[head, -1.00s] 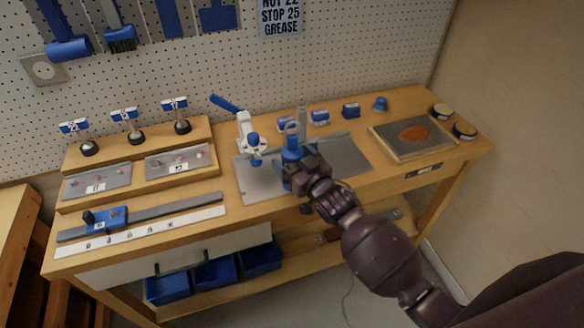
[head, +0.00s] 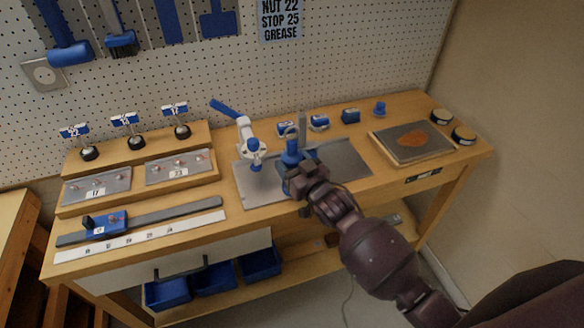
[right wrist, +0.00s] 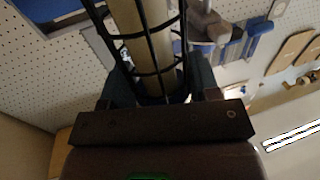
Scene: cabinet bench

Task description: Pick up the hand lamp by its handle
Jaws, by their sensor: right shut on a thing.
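The hand lamp (right wrist: 148,45) fills the middle of the right wrist view, a pale tube inside a black wire cage. My right gripper (right wrist: 160,88) is shut on it, with one dark finger on each side. The part between the jaws is mostly hidden by the gripper body. In the head view my right gripper (head: 298,178) is at the front of the grey plate, beside a blue clamp-like fixture (head: 291,152). The lamp is hard to make out there, largely hidden by the gripper. My left gripper is not in view.
A white tool with a blue lever (head: 247,140) stands left of the gripper on the workbench. A grey tray with an orange stain (head: 412,140) lies to the right. Small blue blocks (head: 319,122) stand behind. Blue bins (head: 214,275) sit under the bench.

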